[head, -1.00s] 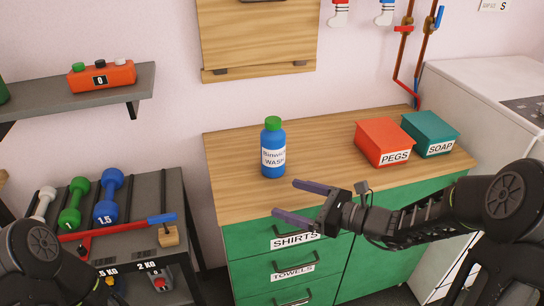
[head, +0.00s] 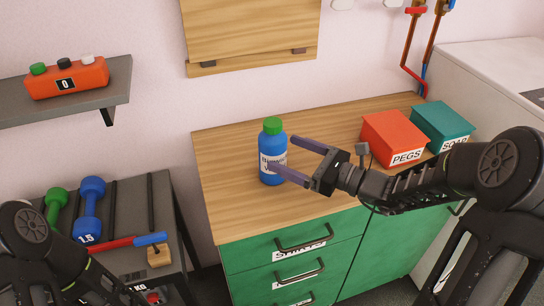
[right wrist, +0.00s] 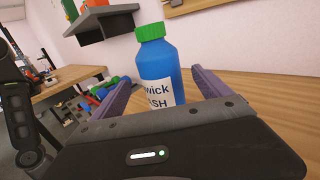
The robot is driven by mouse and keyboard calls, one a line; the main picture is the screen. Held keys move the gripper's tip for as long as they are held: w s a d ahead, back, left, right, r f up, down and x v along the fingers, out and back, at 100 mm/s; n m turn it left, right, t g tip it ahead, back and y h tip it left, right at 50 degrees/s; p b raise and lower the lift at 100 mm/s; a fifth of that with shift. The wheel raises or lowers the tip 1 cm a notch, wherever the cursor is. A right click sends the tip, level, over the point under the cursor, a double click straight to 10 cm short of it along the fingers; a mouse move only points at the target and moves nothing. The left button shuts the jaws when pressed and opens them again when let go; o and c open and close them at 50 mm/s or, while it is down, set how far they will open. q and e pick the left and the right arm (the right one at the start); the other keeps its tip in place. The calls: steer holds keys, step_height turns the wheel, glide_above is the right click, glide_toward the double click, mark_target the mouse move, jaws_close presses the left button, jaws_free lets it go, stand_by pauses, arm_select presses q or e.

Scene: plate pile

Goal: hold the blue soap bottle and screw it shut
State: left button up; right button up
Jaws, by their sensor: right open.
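The blue soap bottle (head: 271,142) stands upright on the wooden counter, with a green cap (head: 272,126) on top and a white label. Whether the cap is tight cannot be told. My right gripper (head: 297,160) is open, its two purple fingers pointing left at the bottle; the near finger overlaps the label in the head view. In the right wrist view the bottle (right wrist: 157,75) stands between the spread fingers, a little beyond the palm, and is not gripped. My left arm shows at the lower left of the head view, but its gripper is out of view.
The counter (head: 225,190) has a red PEGS box (head: 392,138) and a teal SOAP box (head: 442,125) at the right, behind my right arm. A dumbbell rack (head: 125,210) stands left of the counter. The counter left of the bottle is clear.

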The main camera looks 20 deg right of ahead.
mark_target(263, 144)
steer(key=shift+x, duration=1.35)
steer(key=shift+p+x, duration=0.7)
steer(key=shift+x, duration=1.9)
steer(key=shift+f, duration=0.15)
steer(key=shift+d, duration=0.1)
steer(key=shift+c, duration=0.5)
jaws_close()
